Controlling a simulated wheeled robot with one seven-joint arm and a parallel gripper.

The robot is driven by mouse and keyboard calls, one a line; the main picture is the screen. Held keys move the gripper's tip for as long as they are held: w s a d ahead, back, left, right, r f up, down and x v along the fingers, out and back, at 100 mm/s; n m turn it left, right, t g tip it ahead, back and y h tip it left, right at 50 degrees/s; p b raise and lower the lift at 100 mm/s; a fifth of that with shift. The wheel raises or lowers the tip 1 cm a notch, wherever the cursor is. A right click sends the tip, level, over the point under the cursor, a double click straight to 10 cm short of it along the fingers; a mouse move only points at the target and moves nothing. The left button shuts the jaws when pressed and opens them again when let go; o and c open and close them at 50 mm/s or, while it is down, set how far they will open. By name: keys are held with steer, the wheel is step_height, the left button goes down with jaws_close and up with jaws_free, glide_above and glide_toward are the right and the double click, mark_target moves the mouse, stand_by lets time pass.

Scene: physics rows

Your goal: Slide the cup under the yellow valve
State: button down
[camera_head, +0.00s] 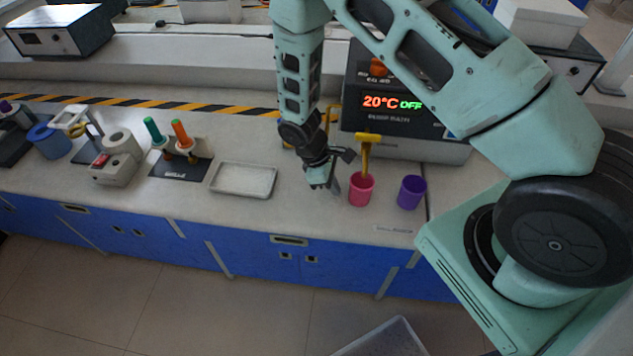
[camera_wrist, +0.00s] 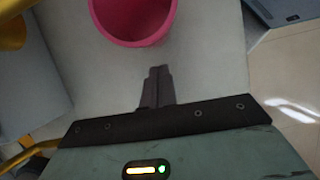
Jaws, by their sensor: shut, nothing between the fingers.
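A pink cup (camera_head: 361,190) stands upright on the counter, and the yellow valve (camera_head: 366,143) reaches down to just above or into its mouth. The exact overlap is hard to tell. A purple cup (camera_head: 411,192) stands to its right, apart from it. My gripper (camera_head: 333,187) is shut and empty, low over the counter just left of the pink cup. In the wrist view the shut fingers (camera_wrist: 159,72) point at the pink cup (camera_wrist: 150,38), with a small gap seen between them. The purple cup is not seen there.
The control box with the "20°C OFF" display (camera_head: 393,105) stands behind the cups. A shallow white tray (camera_head: 243,180) lies to the left, and a black mat (camera_head: 180,168) with green and orange handled tools lies farther left. The counter's front edge is near.

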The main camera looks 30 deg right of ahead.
steer(key=shift+w+a, duration=0.25)
steer(key=shift+r, duration=0.1)
step_height(320, 180, up, 8)
steer(key=p, duration=0.5)
steer(key=shift+p, duration=0.35)
stand_by(0.6)
steer(key=s+a+r+m+t+y+b, duration=0.1)
steer(key=s+a+r+y+b, duration=0.1)
steer(key=a+r, duration=0.55)
steer(key=s+a+r+t+y+b, duration=0.1)
steer(key=s+a+r+b, duration=0.1)
steer(key=s+r, duration=0.5)
steer(key=s+a+r+m+t+y+b, duration=0.1)
steer(key=s+a+r+b, duration=0.1)
steer(key=s+a+r, duration=0.2)
steer(key=s+r, duration=0.3)
steer(key=s, duration=0.4)
steer(key=shift+s+a+r, duration=0.25)
steer(key=shift+r, duration=0.1)
